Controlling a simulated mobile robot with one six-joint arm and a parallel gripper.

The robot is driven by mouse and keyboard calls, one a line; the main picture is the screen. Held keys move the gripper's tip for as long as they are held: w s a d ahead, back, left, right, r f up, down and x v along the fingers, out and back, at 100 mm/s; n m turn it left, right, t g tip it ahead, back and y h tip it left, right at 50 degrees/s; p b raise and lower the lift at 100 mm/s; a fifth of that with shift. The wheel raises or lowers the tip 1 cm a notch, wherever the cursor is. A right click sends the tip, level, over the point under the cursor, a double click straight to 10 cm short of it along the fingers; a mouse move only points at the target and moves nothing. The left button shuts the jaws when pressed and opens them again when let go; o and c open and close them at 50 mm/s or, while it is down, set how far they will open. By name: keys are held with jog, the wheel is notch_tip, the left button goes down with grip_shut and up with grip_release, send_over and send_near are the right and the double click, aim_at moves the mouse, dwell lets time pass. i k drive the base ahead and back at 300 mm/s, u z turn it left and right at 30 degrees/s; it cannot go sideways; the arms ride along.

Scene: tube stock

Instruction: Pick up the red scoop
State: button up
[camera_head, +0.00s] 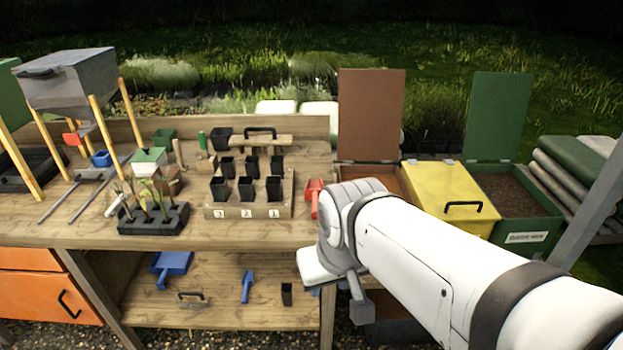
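The red scoop (313,190) lies on the wooden bench top, just right of the board with black pots. My arm reaches in from the lower right and ends near the bench's front edge, in front of the scoop. The fingers of my gripper do not show clearly, so whether it is open or shut cannot be told.
A numbered board (250,212) holds several black pots. A seedling tray (153,221) stands left of it. A yellow-lidded bin (447,185) and a green bin (530,226) stand right. The lower shelf (215,305) holds a blue dustpan (171,264) and a blue trowel (247,287).

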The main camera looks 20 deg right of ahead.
aim_at(315, 195)
jog(key=u, duration=0.05)
jog(key=i, duration=1)
jog(key=z, duration=0.05)
